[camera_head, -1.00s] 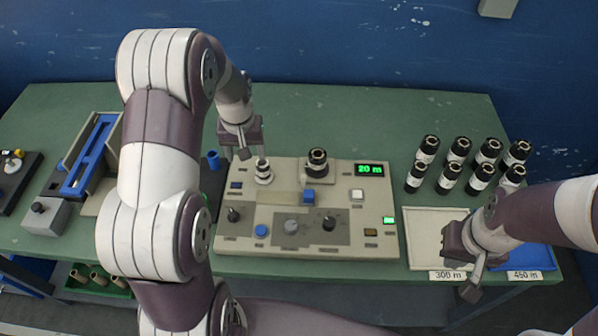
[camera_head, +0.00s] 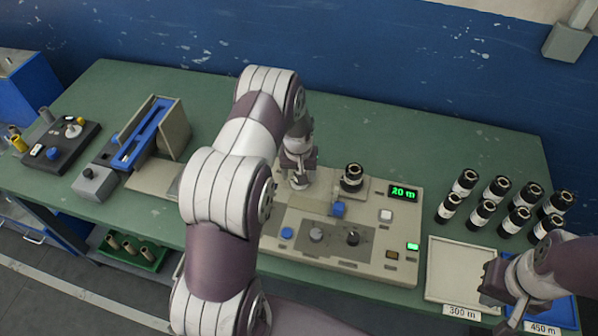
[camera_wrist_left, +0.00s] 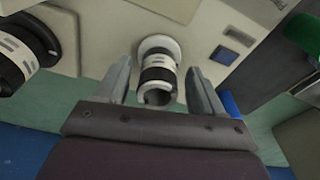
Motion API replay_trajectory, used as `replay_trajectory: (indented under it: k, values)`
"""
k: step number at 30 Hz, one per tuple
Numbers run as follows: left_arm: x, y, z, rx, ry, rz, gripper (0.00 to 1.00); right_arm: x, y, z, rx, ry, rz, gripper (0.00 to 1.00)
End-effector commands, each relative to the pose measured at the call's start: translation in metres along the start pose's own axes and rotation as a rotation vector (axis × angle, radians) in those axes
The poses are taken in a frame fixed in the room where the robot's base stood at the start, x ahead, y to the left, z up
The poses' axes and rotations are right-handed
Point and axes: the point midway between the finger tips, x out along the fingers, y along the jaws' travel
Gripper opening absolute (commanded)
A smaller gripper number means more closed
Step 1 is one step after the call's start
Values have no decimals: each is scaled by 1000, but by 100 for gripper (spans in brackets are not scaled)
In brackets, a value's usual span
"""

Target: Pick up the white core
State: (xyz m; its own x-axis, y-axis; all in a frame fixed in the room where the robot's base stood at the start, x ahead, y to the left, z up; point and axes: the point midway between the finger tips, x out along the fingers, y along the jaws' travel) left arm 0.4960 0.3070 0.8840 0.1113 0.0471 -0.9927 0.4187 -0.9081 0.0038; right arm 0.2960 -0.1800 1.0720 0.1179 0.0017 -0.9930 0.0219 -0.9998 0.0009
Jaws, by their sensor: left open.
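The white core (camera_wrist_left: 158,68) with dark bands shows in the left wrist view, seated on a round white base on the beige machine (camera_wrist_left: 108,30). My left gripper (camera_wrist_left: 162,88) is open, one finger on each side of the core with visible gaps, so it is not gripped. In the head view my left gripper (camera_head: 301,180) is over the left part of the machine (camera_head: 404,235) and largely hides the core. My right gripper (camera_head: 508,308) is at the lower right near the trays; its finger opening is unclear.
A black-and-white roll (camera_head: 352,177) stands on the machine right of the core. Several similar rolls (camera_head: 482,213) stand farther right, behind a white tray (camera_head: 455,262) and a blue tray (camera_head: 560,315). A blue-topped fixture (camera_head: 143,138) stands left.

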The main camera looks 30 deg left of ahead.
Motion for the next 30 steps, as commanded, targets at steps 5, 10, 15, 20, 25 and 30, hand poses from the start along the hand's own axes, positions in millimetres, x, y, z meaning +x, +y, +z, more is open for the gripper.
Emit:
replay_trajectory:
  k: [5, 10, 15, 20, 25, 30]
  values:
    - [0, 0, 0, 0, 1, 0, 65, 1, 0, 0, 0, 0, 0, 0]
    - [0, 0, 0, 0, 0, 0, 9, 1, 0, 0, 0, 0, 0, 0]
    - [0, 0, 0, 0, 0, 0, 9, 1, 0, 0, 0, 0, 0, 0]
    - [-2, 0, -1, 0, 1, 0, 8, 2, 0, 0, 0, 0, 0, 0]
    - [-19, 0, -4, 0, 4, 1, 8, 8, 0, 1, 0, 0, 0, 0]
    - [-47, 8, 2, 4, 0, 0, 8, 16, 0, 2, 0, 0, 0, 0]
